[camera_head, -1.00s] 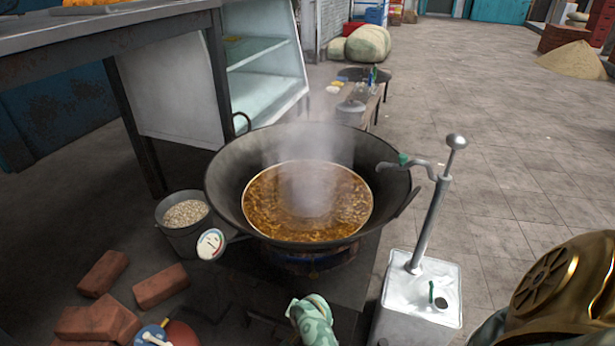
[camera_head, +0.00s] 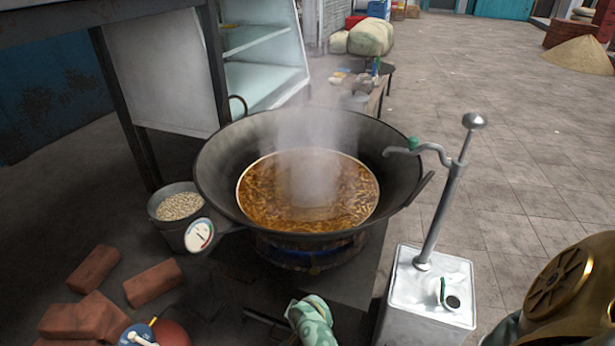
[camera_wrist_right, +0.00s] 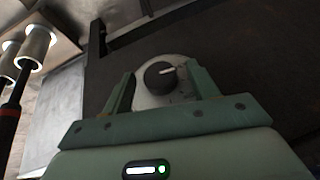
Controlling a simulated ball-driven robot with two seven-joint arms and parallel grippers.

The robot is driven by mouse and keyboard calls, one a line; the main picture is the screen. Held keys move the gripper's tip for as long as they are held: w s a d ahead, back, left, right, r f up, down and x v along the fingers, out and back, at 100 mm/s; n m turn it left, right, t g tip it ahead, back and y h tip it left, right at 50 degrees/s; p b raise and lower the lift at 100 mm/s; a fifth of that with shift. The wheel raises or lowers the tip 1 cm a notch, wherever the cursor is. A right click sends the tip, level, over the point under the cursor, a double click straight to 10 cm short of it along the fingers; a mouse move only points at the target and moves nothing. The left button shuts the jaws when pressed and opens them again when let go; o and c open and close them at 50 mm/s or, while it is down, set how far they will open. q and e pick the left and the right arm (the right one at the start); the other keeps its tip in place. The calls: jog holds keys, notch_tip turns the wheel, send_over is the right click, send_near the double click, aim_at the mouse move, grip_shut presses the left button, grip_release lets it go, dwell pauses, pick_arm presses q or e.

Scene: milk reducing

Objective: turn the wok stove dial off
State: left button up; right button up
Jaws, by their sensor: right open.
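The stove dial (camera_wrist_right: 159,75) is a black round knob with a white pointer mark on a pale rounded mount, seen in the right wrist view. The pointer mark points right in that view. My right gripper (camera_wrist_right: 161,82) is open, with its green fingers on either side of the dial; contact cannot be told. In the head view a green part of my right arm (camera_head: 313,322) shows at the bottom, below the stove. The wok (camera_head: 225,170) holds steaming brown liquid and sits on the burner (camera_head: 310,255), which has a bluish glow. My left gripper is not in view.
A white-faced gauge (camera_head: 199,235) is at the wok's left. A grey bucket (camera_head: 172,232), loose bricks (camera_head: 95,268) and a red round object (camera_head: 172,334) lie left. A metal can with a pump (camera_head: 430,290) stands right of the stove. Open paving lies beyond.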

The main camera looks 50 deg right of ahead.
jog(key=c, duration=1)
dwell(0.7)
jog(key=o, duration=1)
